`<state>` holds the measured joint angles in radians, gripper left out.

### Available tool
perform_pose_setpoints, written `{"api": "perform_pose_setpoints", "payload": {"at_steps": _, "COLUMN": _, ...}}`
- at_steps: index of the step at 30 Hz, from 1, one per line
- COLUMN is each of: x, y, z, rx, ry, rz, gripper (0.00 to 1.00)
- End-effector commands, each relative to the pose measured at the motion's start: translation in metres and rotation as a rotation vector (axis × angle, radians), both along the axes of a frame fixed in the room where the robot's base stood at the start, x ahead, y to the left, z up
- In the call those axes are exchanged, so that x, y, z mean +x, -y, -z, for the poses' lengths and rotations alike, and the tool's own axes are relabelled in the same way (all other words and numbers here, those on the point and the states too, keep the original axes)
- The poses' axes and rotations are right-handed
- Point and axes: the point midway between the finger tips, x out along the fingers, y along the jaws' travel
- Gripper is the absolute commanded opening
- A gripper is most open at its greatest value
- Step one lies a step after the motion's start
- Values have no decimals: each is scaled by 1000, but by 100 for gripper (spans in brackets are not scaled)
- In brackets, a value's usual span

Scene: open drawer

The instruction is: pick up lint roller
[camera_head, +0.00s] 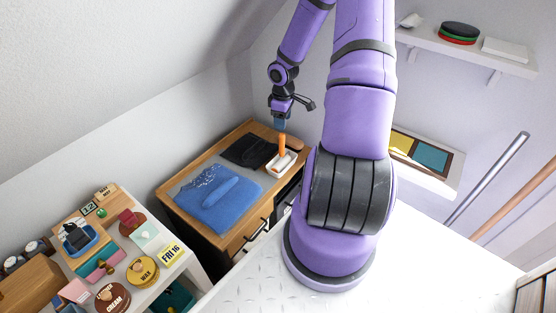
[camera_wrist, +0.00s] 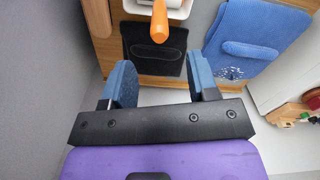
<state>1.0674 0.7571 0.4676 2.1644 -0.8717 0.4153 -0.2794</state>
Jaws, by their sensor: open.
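The lint roller shows an orange handle (camera_head: 282,145) that stands up from a small white tray (camera_head: 272,164) at the right end of the wooden drawer unit. Its handle also shows in the wrist view (camera_wrist: 159,22), at the top edge, with the white tray (camera_wrist: 176,12) around its base. The roller head is hard to make out. My gripper (camera_head: 280,124) is above the handle in the head view. In the wrist view, my gripper (camera_wrist: 162,75) has its blue fingers wide apart with nothing between them. The handle lies beyond the fingertips.
A black folded cloth (camera_head: 248,151) lies beside the tray, and a blue towel (camera_head: 220,198) covers the left part of the wooden top. A white table (camera_head: 190,262) at the lower left holds several small items. A wall (camera_head: 75,110) slopes behind the unit.

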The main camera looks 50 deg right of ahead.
Motion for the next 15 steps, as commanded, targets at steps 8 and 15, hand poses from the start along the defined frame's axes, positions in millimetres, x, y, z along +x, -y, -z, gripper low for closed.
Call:
{"api": "perform_pose_setpoints", "payload": {"at_steps": 8, "x": 0, "y": -1, "z": 40, "rx": 1, "ry": -1, "rz": -3, "gripper": 54}}
{"api": "perform_pose_setpoints", "payload": {"at_steps": 15, "x": 1, "y": -1, "z": 54, "rx": 0, "ry": -1, "rz": -2, "gripper": 54}}
